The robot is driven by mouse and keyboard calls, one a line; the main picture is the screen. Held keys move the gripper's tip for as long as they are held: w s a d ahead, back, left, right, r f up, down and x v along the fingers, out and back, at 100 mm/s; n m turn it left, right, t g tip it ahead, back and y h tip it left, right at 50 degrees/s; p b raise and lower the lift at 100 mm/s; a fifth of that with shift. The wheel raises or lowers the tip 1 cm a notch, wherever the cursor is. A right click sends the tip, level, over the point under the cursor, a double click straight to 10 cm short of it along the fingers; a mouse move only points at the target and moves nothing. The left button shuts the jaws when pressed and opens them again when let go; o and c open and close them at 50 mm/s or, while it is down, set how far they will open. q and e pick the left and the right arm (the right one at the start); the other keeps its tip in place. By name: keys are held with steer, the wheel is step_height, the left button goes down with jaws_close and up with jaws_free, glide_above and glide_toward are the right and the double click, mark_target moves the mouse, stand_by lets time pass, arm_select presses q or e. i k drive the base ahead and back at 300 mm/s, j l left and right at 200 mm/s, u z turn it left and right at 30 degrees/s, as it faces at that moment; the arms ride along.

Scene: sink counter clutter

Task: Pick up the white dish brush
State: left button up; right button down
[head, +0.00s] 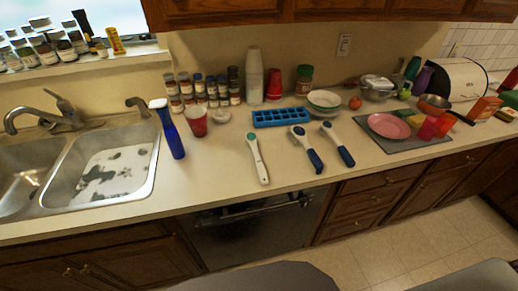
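A white dish brush (258,159) with a greenish round head lies on the counter in front of the blue ice tray, its handle pointing toward the counter's front edge. Neither of my grippers shows in the head view.
A red cup (196,122), spice jars (208,90) and the blue ice tray (280,118) are behind the brush. A grey mat (436,140) bears dishes at right. Counter around the brush is clear.

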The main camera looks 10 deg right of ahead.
mark_target(251, 140)
steer(key=l+u, duration=0.15)
steer(key=l, duration=0.3)
steer(key=l+u, duration=0.2)
steer(key=l, duration=0.25)
steer(key=l+u, duration=0.15)
steer(key=l, duration=0.3)
steer(key=k+l+u, duration=0.2)
steer(key=l, duration=0.2)
steer(key=l+u, duration=0.15)
steer(key=l, duration=0.3)
steer(key=k+l+u, duration=0.2)
steer(key=l, duration=0.2)
steer(key=k+l+u, duration=0.15)
steer(key=l, duration=0.3)
